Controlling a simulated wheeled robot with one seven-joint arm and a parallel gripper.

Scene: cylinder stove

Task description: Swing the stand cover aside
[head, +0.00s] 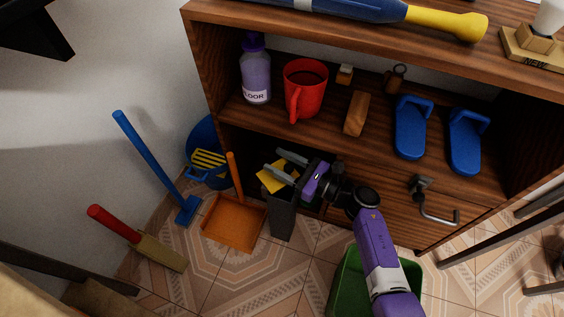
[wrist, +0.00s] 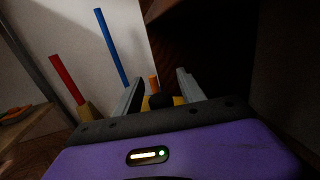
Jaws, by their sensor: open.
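A narrow dark grey stand (head: 282,216) is upright on the floor in front of the shelf unit. A flat yellow piece (head: 270,179), which looks like its cover, lies at the stand's top. My gripper (head: 272,160) is open just above it, fingers pointing left. In the wrist view, part of the yellow piece (wrist: 180,100) shows low between my two fingers, with a round black knob (wrist: 160,101) beside it. I cannot tell whether the fingers touch either one. My gripper hides part of the stand's top and any hinge.
An orange dustpan (head: 234,222) lies left of the stand, its handle rising close to my fingers. A blue-handled tool (head: 150,158) and a red-handled brush (head: 135,237) are farther left. A green bin (head: 345,283) is at front. The shelf unit (head: 235,112) overhangs behind.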

